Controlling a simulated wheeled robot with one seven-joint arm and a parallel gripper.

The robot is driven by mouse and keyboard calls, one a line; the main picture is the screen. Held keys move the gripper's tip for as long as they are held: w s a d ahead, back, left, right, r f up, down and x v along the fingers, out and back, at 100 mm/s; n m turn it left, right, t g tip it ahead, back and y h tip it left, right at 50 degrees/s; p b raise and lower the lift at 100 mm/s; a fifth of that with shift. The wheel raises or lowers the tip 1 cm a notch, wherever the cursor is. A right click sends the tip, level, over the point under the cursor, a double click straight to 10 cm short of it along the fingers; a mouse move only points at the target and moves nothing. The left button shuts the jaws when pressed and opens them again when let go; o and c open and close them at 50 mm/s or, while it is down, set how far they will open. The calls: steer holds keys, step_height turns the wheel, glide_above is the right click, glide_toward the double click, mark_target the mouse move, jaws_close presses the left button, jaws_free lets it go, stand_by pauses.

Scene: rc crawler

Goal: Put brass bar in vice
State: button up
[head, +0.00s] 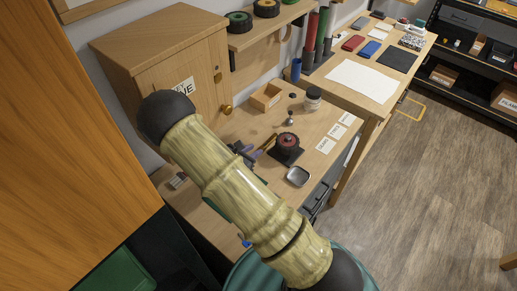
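A thin brass-coloured piece (267,143), possibly the brass bar, shows on the workbench beside a red-and-black wheel (287,141). It slants down toward my arm. A small dark part with a purple patch (257,154) lies just left of its lower end, partly behind my arm; I cannot tell whether it belongs to the vice or my gripper. My pale, bamboo-like arm crosses the middle of the head view and covers much of the near bench. No gripper fingers can be made out, and I cannot identify the vice.
A wooden cabinet (160,62) stands at the bench's left. A wooden box (266,97), a lidded jar (313,98), a metal tray (298,176) and white cards (337,131) are on the bench. A second table with a white sheet (362,81) is beyond. The floor at right is open.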

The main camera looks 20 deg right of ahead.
steer(key=v, duration=0.7)
steer(key=shift+s+a+r+b, duration=0.15)
steer(key=shift+a+b, duration=0.05)
steer(key=shift+b, duration=0.2)
steer(key=shift+d, duration=0.1)
steer(key=s+d+m+g, duration=0.1)
steer(key=m, duration=0.1)
steer(key=s+d+r+m+g, duration=0.1)
steer(key=s+d+m+g, duration=0.1)
steer(key=s+d+r+m+g, duration=0.1)
steer(key=d+m, duration=0.1)
steer(key=shift+s+d+r+g+y, duration=0.1)
steer(key=shift+s+r+g+y, duration=0.2)
steer(key=shift+g, duration=0.1)
steer(key=s+d+r+m+y, duration=0.2)
steer(key=s+r+m+y, duration=0.7)
steer(key=m, duration=1)
steer(key=shift+s+d+r+g+y, duration=0.15)
steer(key=shift+s+r+g+y, duration=0.2)
steer(key=shift+r+y, duration=0.4)
steer(key=shift+c, duration=0.3)
